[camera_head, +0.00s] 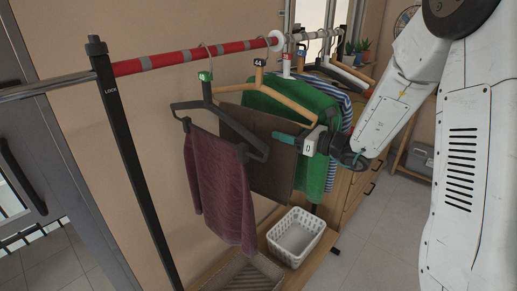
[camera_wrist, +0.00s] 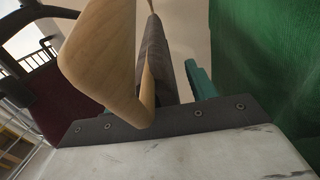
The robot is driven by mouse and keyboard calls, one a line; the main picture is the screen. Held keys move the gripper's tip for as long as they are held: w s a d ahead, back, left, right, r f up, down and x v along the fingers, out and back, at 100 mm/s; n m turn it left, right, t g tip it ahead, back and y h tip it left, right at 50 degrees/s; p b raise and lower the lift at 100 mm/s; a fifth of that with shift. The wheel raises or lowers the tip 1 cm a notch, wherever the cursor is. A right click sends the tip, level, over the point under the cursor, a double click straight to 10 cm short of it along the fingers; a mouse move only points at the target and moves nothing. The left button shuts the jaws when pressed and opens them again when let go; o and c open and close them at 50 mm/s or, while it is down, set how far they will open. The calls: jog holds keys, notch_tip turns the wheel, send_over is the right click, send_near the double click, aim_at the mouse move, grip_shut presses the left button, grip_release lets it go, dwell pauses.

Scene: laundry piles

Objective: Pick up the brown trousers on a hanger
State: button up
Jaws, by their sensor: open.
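The brown trousers (camera_head: 258,165) hang folded over a light wooden hanger (camera_head: 292,104) with a black "44" tag on the rail. My gripper (camera_head: 288,138) is open at the right end of that hanger, its teal finger reaching left across the trousers' upper part. In the wrist view, the wooden hanger (camera_wrist: 100,50) looms large at left of centre. The dark edge of the trousers (camera_wrist: 155,62) shows just behind it, left of one teal finger (camera_wrist: 199,80). I cannot tell whether anything touches.
A maroon garment (camera_head: 220,190) on a dark hanger (camera_head: 222,115) hangs nearer, left of the trousers. A green garment (camera_head: 318,100) hangs close behind, beside my gripper. A white basket (camera_head: 297,222) stands on the wooden shelf below.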

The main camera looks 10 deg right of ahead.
jog(key=shift+w, duration=0.1)
grip_shut()
jog(key=shift+r, duration=0.1)
